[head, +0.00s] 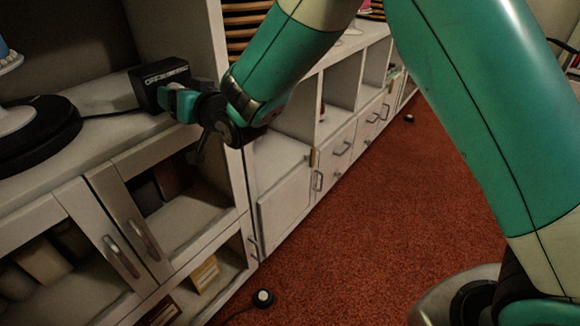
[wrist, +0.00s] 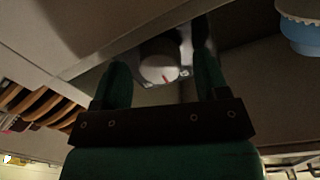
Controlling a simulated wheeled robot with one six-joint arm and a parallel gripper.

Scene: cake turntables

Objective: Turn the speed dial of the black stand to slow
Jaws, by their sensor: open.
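The black stand (head: 38,128) is a round turntable base at the left of the head view. A black control box (head: 150,84) with white lettering stands on the same counter, and a dark cable runs from it toward the stand. In the wrist view a round pale dial (wrist: 153,71) with a red pointer mark shows between the fingers. My gripper (head: 168,101) is open at the near side of the box, and in the wrist view its fingers (wrist: 161,68) lie on either side of the dial. I cannot tell whether they touch it. The dial is hidden in the head view.
The white counter (head: 112,130) has cabinets below it. A side panel (head: 222,60) rises right of the box, close to my arm. A blue cake (wrist: 303,32) shows at the upper right of the wrist view. A small black-and-white round object (head: 263,297) lies on the red carpet.

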